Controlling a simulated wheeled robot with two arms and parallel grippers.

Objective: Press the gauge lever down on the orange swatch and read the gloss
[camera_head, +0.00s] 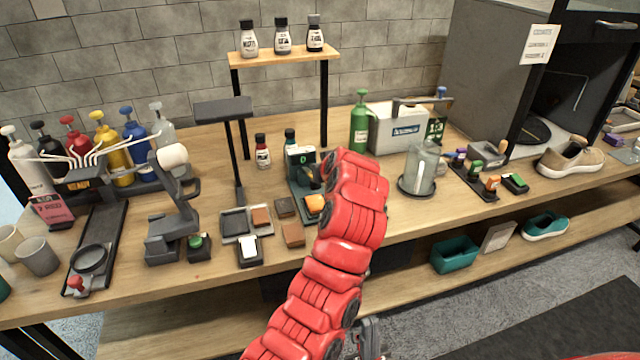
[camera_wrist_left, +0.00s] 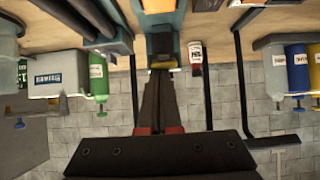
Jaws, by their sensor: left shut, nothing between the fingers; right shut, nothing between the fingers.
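The gloss gauge (camera_head: 300,157) is a teal and dark upright device in the middle of the bench, with a small green mark on its face. The orange swatch (camera_head: 315,204) lies at its foot, beside my red left arm. In the left wrist view the swatch shows as an orange patch (camera_wrist_left: 158,5) at the top edge. My left gripper (camera_wrist_left: 162,72) is shut and empty, its tips close to the gauge's front; I cannot tell whether they touch the lever. In the head view my arm mostly hides it. My right gripper (camera_head: 369,330) is shut, low at the bottom edge, away from the bench top.
Brown swatches (camera_head: 293,235) lie left of the gauge. A glass jar (camera_head: 421,165) on a dark coaster and a green bottle (camera_head: 360,125) stand to the right. A shelf (camera_head: 285,57) with small bottles rises behind.

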